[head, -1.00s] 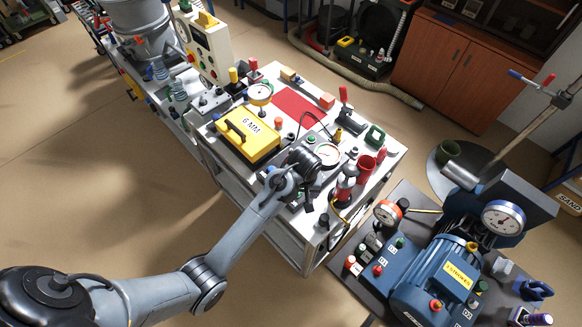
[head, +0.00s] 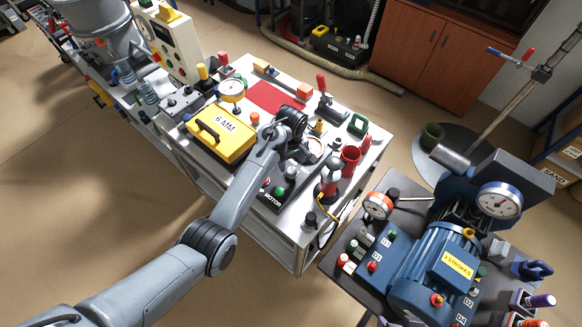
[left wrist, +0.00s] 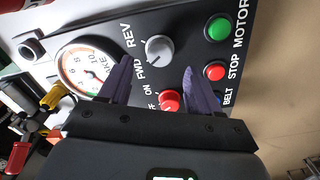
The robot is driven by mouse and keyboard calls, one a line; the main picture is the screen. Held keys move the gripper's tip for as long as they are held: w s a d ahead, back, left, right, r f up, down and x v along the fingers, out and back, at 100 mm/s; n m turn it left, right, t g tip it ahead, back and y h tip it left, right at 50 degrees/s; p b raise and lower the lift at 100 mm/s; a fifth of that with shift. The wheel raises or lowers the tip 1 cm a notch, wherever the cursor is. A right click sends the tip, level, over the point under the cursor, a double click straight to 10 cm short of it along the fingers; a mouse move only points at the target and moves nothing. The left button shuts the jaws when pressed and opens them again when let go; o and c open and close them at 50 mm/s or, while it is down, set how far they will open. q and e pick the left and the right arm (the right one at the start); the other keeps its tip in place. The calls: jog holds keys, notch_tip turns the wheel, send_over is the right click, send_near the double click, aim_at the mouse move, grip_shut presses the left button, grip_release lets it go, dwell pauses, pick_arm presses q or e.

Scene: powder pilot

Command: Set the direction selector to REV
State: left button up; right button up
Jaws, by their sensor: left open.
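The direction selector (left wrist: 159,48) is a grey round knob on a dark control panel (left wrist: 185,45), beside the printed words FWD and REV. A pale line shows on the knob, but I cannot tell clearly which word it points to. My left gripper (left wrist: 158,66) is open and empty. In the left wrist view its fingertips appear on either side of the knob's lower part; contact is not clear. In the head view the left gripper (head: 306,146) is over the panel (head: 274,198), and the arm hides the selector. My right gripper is not in view.
A red ON/OFF knob (left wrist: 170,99) sits close to the selector, between the fingers in the picture. A green button (left wrist: 217,28), a red STOP button (left wrist: 215,72) and a gauge (left wrist: 86,70) are nearby. A yellow 6 MM case (head: 221,134) lies left of the arm.

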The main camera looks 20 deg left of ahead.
aim_at(291, 170)
pick_arm(q)
jog(key=shift+f, duration=2.25)
jog(key=c, duration=1)
